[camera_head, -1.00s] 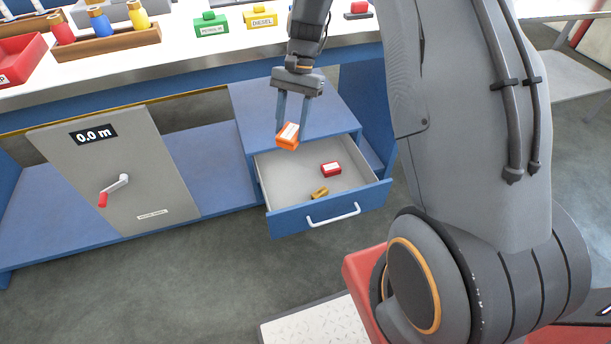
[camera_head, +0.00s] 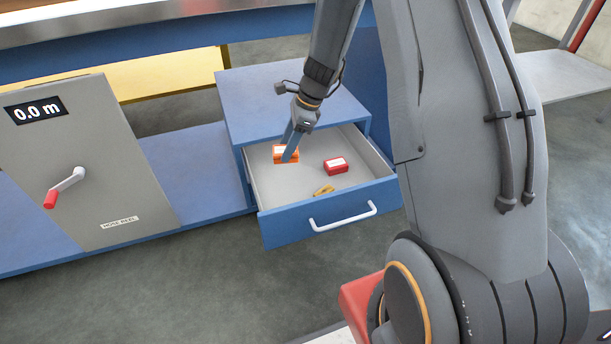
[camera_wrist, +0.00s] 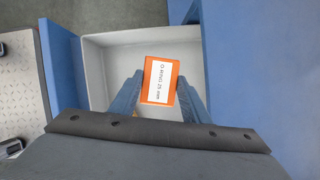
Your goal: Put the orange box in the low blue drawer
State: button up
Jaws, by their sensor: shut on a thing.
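The orange box (camera_head: 280,153) has a white label that reads "O-RING 25 mm" in the wrist view (camera_wrist: 160,82). My gripper (camera_head: 289,155) is shut on it, with one finger on each side in the wrist view (camera_wrist: 160,95). The low blue drawer (camera_head: 280,230) is pulled open, with a pale grey inside and a white handle. The box is at the drawer's opening, over its back left part. I cannot tell whether it touches the drawer floor. My fingers hide part of the box in the head view.
A red box (camera_head: 336,166) and a small yellow-brown piece (camera_head: 323,190) lie in the drawer. The blue cabinet top (camera_head: 260,95) is just behind the opening. A grey hose reel panel (camera_head: 85,165) with a red-handled crank stands at left. The floor before the drawer is clear.

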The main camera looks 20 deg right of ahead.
jog(key=f, duration=0.1)
jog(key=w+f+m+b, duration=0.1)
jog(key=f+b, duration=0.1)
jog(key=shift+w+d+f+m+t, duration=0.25)
jog(key=shift+d+f+m+t, duration=0.05)
jog(key=shift+d, duration=0.1)
jog(key=b, duration=0.4)
send_near(284, 184)
jog(key=x, duration=0.4)
jog(key=shift+f, duration=0.3)
jog(key=shift+r, duration=0.1)
jog(key=o, duration=1.1)
